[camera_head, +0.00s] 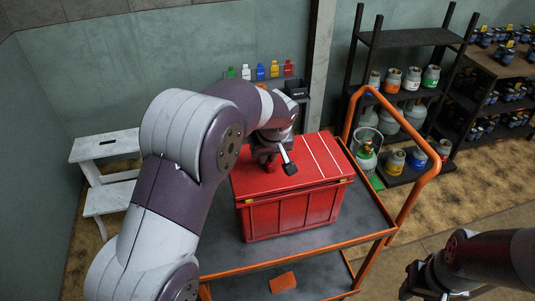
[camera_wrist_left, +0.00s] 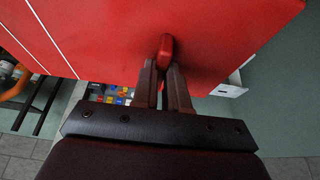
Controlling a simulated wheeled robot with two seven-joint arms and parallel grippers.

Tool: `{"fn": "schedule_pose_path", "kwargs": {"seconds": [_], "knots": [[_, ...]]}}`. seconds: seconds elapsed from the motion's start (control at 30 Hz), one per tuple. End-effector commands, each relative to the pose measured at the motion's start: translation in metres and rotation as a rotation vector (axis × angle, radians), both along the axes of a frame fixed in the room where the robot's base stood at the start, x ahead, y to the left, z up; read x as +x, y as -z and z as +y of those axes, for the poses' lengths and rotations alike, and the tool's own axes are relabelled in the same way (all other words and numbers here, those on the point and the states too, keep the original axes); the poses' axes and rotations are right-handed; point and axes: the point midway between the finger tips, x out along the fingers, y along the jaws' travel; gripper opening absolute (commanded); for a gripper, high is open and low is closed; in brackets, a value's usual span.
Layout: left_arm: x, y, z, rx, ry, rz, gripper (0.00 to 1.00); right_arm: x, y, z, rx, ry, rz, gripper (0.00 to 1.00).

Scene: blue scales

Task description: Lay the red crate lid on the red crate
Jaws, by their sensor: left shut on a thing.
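The red crate (camera_head: 288,215) stands on the grey top of an orange-framed cart. The flat red crate lid (camera_head: 325,165), with white stripes, lies over the crate's top, roughly lined up with its rim; I cannot tell whether it rests fully on it. My left gripper (camera_head: 270,162) is above the lid and shut on its small red handle. In the left wrist view the two fingers (camera_wrist_left: 166,85) pinch this red handle (camera_wrist_left: 166,48), and the red lid (camera_wrist_left: 110,35) fills the top. My right gripper (camera_head: 415,284) is at the lower right, away from the crate; its jaws are unclear.
The cart (camera_head: 345,240) has a raised orange handle (camera_head: 400,190) on the right and an orange item (camera_head: 283,281) on its lower shelf. A white step stool (camera_head: 105,150) stands left. Shelves (camera_head: 410,38) with gas bottles stand right. Small coloured bottles (camera_head: 261,71) line the back wall.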

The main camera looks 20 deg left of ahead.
Motion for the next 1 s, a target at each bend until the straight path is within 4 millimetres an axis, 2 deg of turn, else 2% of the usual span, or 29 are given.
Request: {"fn": "schedule_pose_path", "kwargs": {"seconds": [0.87, 0.9, 0.97, 1.0], "knots": [[0.0001, 0.0017, -0.0001, 0.000, -0.001, -0.002, 0.00, 0.0000, 0.0034, 0.0000, 0.000, 0.000, 0.000, 0.42], [0.0001, 0.0017, -0.0001, 0.000, 0.000, -0.002, 0.23, 0.0000, 0.0034, 0.0000, 0.000, 0.000, 0.000, 0.42], [0.0001, 0.0018, 0.0000, 0.000, 0.000, -0.001, 0.42, 0.0000, 0.0034, 0.0000, 0.000, 0.000, 0.000, 0.42], [0.0001, 0.0018, -0.0001, 0.000, 0.000, -0.001, 0.43, 0.0000, 0.0034, 0.0000, 0.000, 0.000, 0.000, 0.42]]}}
